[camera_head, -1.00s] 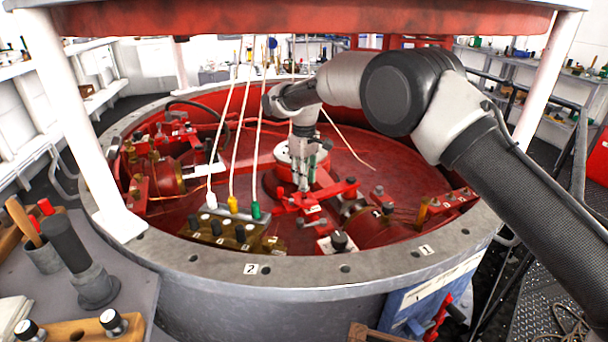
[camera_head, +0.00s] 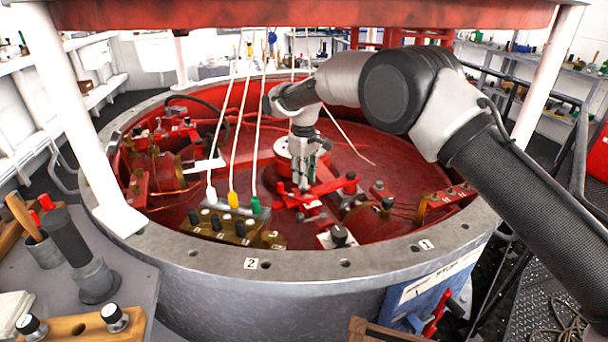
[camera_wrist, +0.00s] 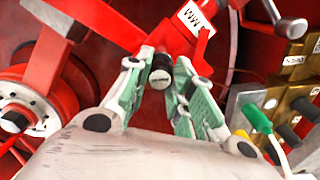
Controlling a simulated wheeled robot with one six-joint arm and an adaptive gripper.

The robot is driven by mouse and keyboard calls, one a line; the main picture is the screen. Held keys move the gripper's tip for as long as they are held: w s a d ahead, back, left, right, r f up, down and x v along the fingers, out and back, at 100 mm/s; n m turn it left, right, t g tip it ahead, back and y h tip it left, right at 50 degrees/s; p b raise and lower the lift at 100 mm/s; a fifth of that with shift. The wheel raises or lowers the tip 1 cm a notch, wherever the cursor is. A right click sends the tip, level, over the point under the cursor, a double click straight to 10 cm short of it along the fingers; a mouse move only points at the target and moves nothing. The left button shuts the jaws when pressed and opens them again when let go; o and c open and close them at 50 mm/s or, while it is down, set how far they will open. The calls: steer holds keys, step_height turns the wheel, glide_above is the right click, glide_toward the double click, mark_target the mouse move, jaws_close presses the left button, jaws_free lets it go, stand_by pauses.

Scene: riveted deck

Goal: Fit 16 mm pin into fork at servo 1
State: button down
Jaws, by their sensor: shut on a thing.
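My gripper (camera_head: 303,186) points down over the red linkage (camera_head: 328,188) inside the round well. In the wrist view its green-padded fingers (camera_wrist: 161,68) are shut on a small grey pin (camera_wrist: 160,77) with a slotted end. A red arm with a white "MM" tag (camera_wrist: 194,16) lies just beyond the fingertips. The fingers hide much of the pin, and I cannot tell whether it is in a fork hole. A tag "1" (camera_head: 426,244) is on the rim at the right.
A brass connector block (camera_head: 228,228) with white, yellow and green cables stands left of my gripper. The cables rise past the arm. The grey rim (camera_head: 310,265) surrounds the well, and a red ring hangs above.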

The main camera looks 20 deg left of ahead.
steer(key=shift+f, duration=0.7)
stand_by(0.3)
steer(key=c, duration=1.2)
jaws_free()
steer(key=shift+o, duration=0.2)
step_height(320, 180, up, 8)
steer(key=shift+f, duration=0.25)
